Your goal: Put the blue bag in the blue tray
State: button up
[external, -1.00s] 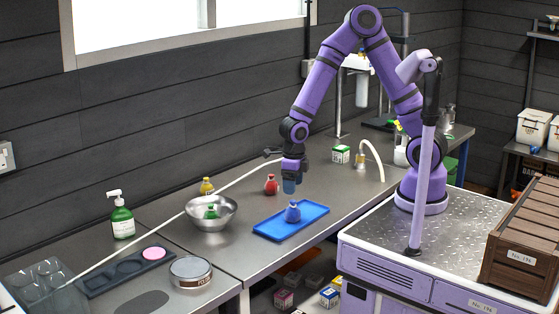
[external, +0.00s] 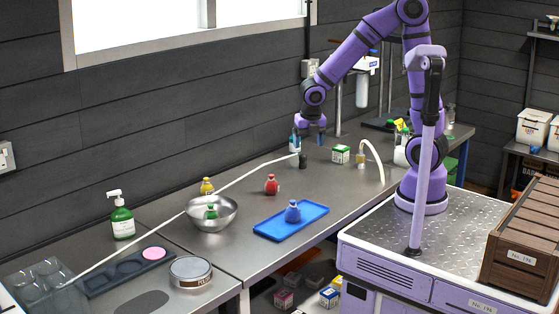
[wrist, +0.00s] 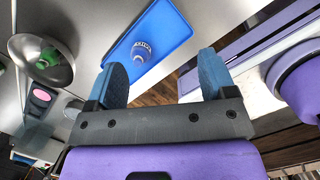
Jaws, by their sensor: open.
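The blue bag (external: 292,212) sits upright in the blue tray (external: 268,232), near its middle. In the wrist view the bag (wrist: 142,50) is also inside the tray (wrist: 174,36), with its tied neck towards the camera. My gripper (external: 309,150) is raised over the back of the bench, behind the tray and clear of it. In the wrist view its two blue fingers (wrist: 160,80) are spread wide, with nothing between them. Nothing hides the bag.
A red bag (external: 271,185) stands behind the tray and a yellow bag (external: 207,187) behind the metal bowl (external: 222,220). A green bag (external: 211,212) is in the bowl. A white hose (external: 165,224) crosses the bench. A green-and-white box (external: 341,154) stands at the back right.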

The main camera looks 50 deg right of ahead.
jog(key=s+d+r+m+t, duration=0.2)
jog(key=s+d+r+m, duration=0.2)
jog(key=d+r+m, duration=0.85)
jog(key=s+d+r+m, duration=0.2)
jog(key=s+m, duration=0.3)
jog(key=m, duration=0.3)
jog(key=s+d+r+m+t+y, duration=0.1)
jog(key=s+d+r+m, duration=0.1)
jog(key=s+d+m, duration=0.3)
jog(key=m, duration=0.4)
jog(key=shift+s+d, duration=0.2)
jog(key=shift+s, duration=0.15)
